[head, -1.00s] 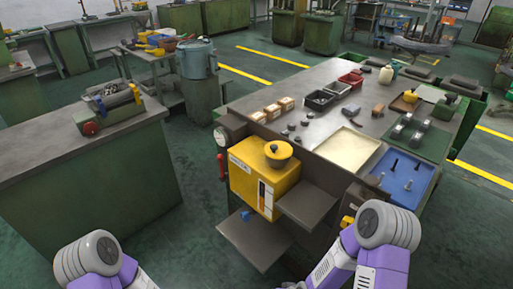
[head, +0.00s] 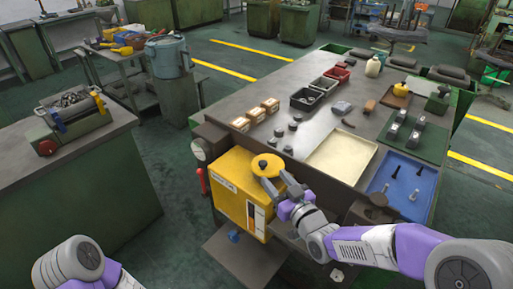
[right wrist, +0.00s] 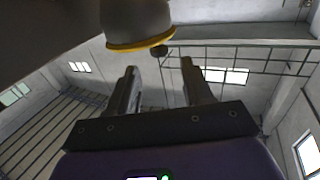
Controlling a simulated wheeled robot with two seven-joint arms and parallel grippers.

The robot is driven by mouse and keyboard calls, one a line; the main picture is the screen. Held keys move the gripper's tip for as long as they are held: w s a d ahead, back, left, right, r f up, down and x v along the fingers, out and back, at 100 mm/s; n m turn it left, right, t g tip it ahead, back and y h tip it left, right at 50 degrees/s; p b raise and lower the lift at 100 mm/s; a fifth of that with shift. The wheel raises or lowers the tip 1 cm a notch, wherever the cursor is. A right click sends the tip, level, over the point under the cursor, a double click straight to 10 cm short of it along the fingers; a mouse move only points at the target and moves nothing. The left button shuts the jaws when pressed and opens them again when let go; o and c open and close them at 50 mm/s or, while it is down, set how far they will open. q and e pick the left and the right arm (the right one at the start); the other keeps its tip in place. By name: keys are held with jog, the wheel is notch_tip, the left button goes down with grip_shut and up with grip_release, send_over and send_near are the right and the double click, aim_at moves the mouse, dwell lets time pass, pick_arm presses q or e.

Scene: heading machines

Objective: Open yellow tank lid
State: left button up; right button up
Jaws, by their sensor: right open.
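The yellow tank (head: 232,197) stands at the near left end of the long workbench. Its round yellow lid (head: 265,164) with a small dark knob sits on top and looks shut. My right gripper (head: 273,180) is at the near right side of the lid, its fingers open. I cannot tell if they touch the lid. In the right wrist view the two fingers (right wrist: 158,68) stand apart with nothing between them. A grey rounded body with a yellow rim (right wrist: 138,35) is above them; I cannot tell what it is. My left gripper is out of view.
A red handle (head: 203,181) and a gauge (head: 199,149) are at the tank's left. A grey shelf (head: 245,262) juts out below. Small boxes (head: 262,108), a cream tray (head: 342,158) and a blue tray (head: 402,188) lie on the bench behind and right.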

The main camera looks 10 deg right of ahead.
aim_at(265, 166)
jog(key=shift+b+x, duration=0.3)
jog(key=shift+x, duration=3.7)
jog(key=shift+c, duration=0.5)
grip_shut()
